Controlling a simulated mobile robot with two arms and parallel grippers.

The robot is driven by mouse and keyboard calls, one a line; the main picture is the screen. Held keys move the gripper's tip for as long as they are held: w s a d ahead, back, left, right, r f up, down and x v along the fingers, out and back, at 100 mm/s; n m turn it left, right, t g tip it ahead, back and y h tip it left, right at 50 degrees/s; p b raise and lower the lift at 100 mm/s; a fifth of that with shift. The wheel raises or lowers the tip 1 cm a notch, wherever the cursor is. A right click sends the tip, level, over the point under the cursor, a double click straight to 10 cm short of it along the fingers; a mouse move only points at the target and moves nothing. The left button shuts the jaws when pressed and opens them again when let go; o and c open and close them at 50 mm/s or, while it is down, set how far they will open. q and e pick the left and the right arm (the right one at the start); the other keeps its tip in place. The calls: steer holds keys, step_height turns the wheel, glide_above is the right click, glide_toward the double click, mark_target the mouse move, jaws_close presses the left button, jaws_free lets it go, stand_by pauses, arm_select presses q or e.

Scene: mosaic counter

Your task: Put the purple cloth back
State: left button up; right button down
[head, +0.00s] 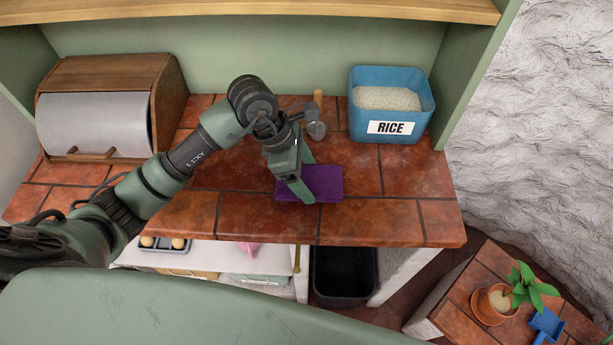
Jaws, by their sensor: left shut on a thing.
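The purple cloth (326,183) lies flat, or nearly so, on the red tiled counter (268,220), close to its front edge. My left gripper (306,196) reaches down from above onto the cloth's left and middle part. Its fingers are shut on the cloth and cover some of it. I cannot tell whether the cloth is lifted off the tiles. My right gripper is not in view.
A blue rice bin (403,128) stands at the back right of the counter. A wooden bread box (165,98) stands at the back left. A small metal item with a wooden handle (318,104) is behind my gripper. A black bin (344,277) is below the counter.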

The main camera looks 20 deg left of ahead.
arm_select(q)
steer(key=shift+f, duration=0.95)
steer(key=o, duration=0.8)
steer(key=shift+f, duration=0.15)
steer(key=o, duration=0.4)
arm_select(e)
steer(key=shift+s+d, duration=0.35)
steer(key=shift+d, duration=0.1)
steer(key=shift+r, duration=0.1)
